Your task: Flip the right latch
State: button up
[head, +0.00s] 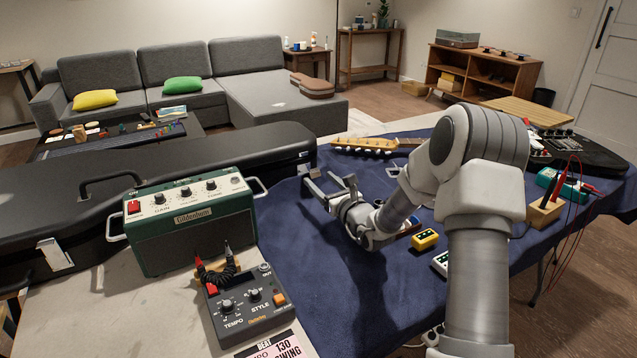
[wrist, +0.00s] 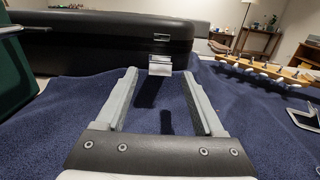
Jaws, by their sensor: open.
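The black guitar case (head: 190,155) lies closed along the left of the table. Its right latch (head: 303,162) is a small silver plate on the case front near the right end. In the wrist view the latch (wrist: 160,64) juts out from the lower edge of the case (wrist: 100,42), below a small metal catch (wrist: 161,38) on the lid side. My gripper (head: 328,181) is open and empty in front of the latch. In the wrist view the latch sits between and just beyond the two fingertips (wrist: 159,76), apparently not touched.
The left latch (head: 55,255) also sticks out from the case. A green amplifier (head: 190,225) and a dark pedal (head: 248,300) stand left of my arm. A guitar headstock (head: 362,145) lies right of the gripper. The blue cloth (head: 300,260) is clear below the gripper.

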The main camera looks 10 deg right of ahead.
jog(key=shift+x, duration=1.05)
grip_shut()
dwell(0.7)
